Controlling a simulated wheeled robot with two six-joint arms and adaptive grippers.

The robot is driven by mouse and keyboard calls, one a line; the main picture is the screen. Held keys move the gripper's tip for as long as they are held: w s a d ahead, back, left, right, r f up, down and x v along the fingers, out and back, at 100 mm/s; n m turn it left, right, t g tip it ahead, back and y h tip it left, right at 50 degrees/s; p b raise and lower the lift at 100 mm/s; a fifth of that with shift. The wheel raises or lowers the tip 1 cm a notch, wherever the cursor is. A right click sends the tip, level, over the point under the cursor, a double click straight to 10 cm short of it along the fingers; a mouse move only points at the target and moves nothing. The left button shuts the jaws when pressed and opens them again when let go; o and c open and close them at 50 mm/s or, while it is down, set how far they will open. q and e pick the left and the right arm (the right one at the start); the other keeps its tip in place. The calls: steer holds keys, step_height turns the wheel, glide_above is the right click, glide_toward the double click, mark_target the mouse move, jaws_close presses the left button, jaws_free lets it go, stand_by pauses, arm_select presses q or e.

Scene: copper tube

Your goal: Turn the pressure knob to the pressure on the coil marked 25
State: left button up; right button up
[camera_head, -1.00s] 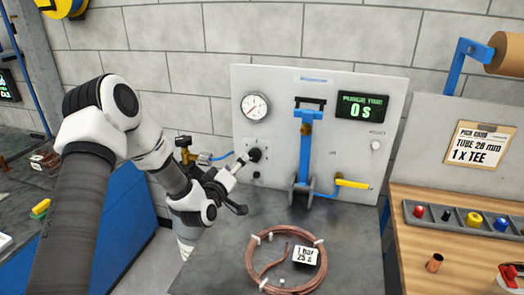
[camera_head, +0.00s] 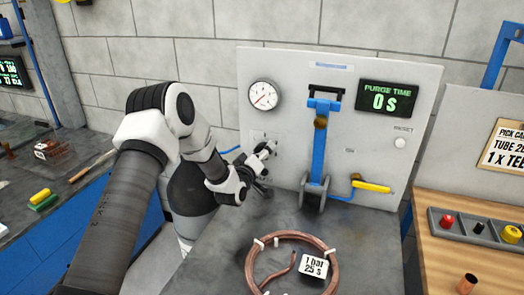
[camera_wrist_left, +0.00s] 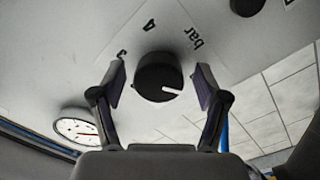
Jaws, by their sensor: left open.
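The black pressure knob (camera_wrist_left: 159,77) with a white pointer mark sits on the white panel in the left wrist view, with "bar" and a 4 printed near it. My left gripper (camera_wrist_left: 160,90) is open, one finger on each side of the knob, with gaps visible. In the head view my left gripper (camera_head: 264,150) is at the panel and hides the knob. The round gauge (camera_head: 264,95) is above it and also shows in the left wrist view (camera_wrist_left: 76,130). The copper coil (camera_head: 251,268) lies on the bench with a tag (camera_head: 313,266) reading 1 bar, 25 s. My right gripper is not in view.
The panel (camera_head: 415,85) carries a blue lever (camera_head: 319,150), a yellow-handled valve (camera_head: 371,187), a reset button (camera_head: 400,143) and a display (camera_head: 387,98) reading purge time 0 s. A parts tray (camera_head: 433,225) stands at the right.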

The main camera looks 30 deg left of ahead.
arm_select(q)
steer(key=shift+w, duration=0.15)
steer(key=shift+c, duration=0.3)
steer(key=shift+r, duration=0.1)
steer(key=c, duration=1.1)
steer(key=shift+m, duration=0.4)
steer(key=m, duration=0.5)
steer(key=shift+b, duration=0.3)
steer(key=m, duration=0.5)
steer(key=shift+m+p, duration=0.3)
steer(key=shift+m, duration=0.1)
